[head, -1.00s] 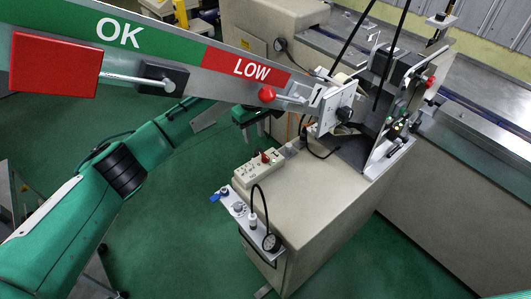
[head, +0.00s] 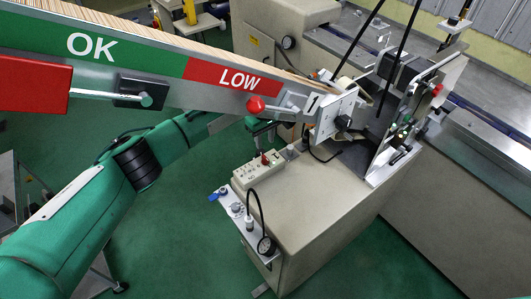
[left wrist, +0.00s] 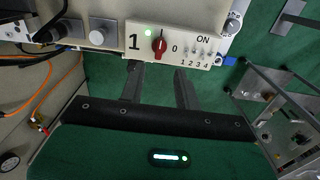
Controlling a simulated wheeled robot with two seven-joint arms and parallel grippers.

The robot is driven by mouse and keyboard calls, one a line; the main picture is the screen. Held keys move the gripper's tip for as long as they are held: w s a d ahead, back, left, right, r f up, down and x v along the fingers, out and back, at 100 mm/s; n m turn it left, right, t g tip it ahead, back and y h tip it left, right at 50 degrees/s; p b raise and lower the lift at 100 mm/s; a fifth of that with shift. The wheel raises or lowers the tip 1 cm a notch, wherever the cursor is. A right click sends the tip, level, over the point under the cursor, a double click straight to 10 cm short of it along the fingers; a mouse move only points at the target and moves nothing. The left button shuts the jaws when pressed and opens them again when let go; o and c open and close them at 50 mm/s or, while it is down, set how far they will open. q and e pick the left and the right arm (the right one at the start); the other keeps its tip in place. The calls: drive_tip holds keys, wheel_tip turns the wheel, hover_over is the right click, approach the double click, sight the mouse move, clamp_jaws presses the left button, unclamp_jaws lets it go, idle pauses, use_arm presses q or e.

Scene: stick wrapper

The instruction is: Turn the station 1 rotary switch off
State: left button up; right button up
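The station 1 rotary switch is a red knob (left wrist: 160,45) on a pale control panel (left wrist: 190,47). It stands between a printed 1 and 0, beside a lit green lamp; I cannot tell its exact setting. In the head view the switch (head: 265,159) is a small red spot on the control box (head: 246,177). My left gripper (left wrist: 161,76) is open and empty, its two fingers pointing at the panel, just below the knob in the wrist view. In the head view the left gripper (head: 264,132) is partly hidden under the beam. My right gripper is not in view.
A long beam marked OK and LOW (head: 150,65), filled with sticks, passes above my left arm. A bracket (head: 238,210) with a gauge (head: 265,245) and a looping black cable is on the box's near side. Green floor (head: 170,240) is clear to its left.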

sight(265, 157)
use_arm(q)
wheel_tip(265, 157, down, 8)
drive_tip(key=shift+f+p, duration=0.1)
drive_tip(key=shift+p, duration=0.25)
drive_tip(key=shift+c, duration=0.2)
clamp_jaws()
